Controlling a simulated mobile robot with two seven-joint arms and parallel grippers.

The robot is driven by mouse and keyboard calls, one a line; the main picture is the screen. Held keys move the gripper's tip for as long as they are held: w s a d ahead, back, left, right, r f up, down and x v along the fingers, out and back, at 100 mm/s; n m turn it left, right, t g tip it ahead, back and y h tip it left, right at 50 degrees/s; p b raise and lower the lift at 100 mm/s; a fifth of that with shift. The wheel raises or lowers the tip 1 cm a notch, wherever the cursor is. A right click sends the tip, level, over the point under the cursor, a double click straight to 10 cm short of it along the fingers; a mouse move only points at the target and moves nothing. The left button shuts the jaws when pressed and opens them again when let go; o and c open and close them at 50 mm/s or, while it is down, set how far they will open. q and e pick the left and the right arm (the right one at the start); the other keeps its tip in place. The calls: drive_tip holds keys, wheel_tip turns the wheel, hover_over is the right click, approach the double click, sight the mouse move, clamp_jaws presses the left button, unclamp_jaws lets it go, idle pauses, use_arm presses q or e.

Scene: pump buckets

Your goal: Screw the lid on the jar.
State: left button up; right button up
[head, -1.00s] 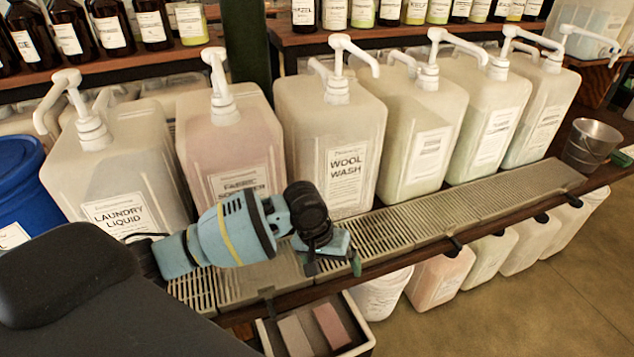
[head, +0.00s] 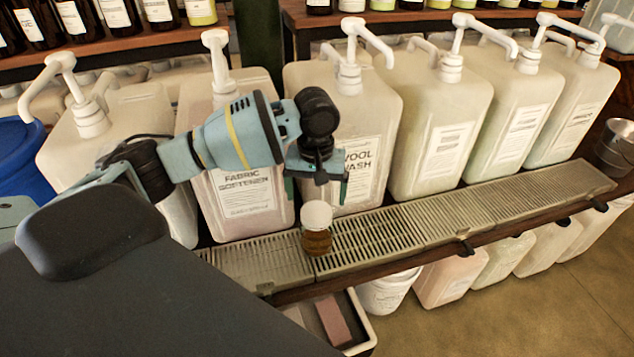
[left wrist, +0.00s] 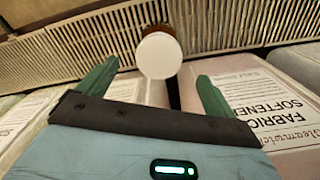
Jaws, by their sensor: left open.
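A small amber jar (head: 317,242) stands upright on the slotted metal drip tray (head: 370,238), in front of the fabric softener and wool wash containers. A white round lid (head: 317,214) sits on top of it; I cannot tell how tightly. In the left wrist view the lid (left wrist: 159,55) shows as a white disc covering most of the jar (left wrist: 160,30). My left gripper (head: 318,190) is open and empty, just above and behind the lid. Its two green fingers (left wrist: 158,82) are spread to either side, apart from the lid. My right gripper is not in view.
Several large pump containers stand behind the tray, including fabric softener (head: 240,205) and wool wash (head: 362,150). A metal bucket (head: 615,148) is at the right end. The tray right of the jar is clear.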

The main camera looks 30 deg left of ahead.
sight(316, 213)
use_arm(q)
drive_tip(key=shift+f, duration=2.7)
drive_tip(key=c, duration=1.1)
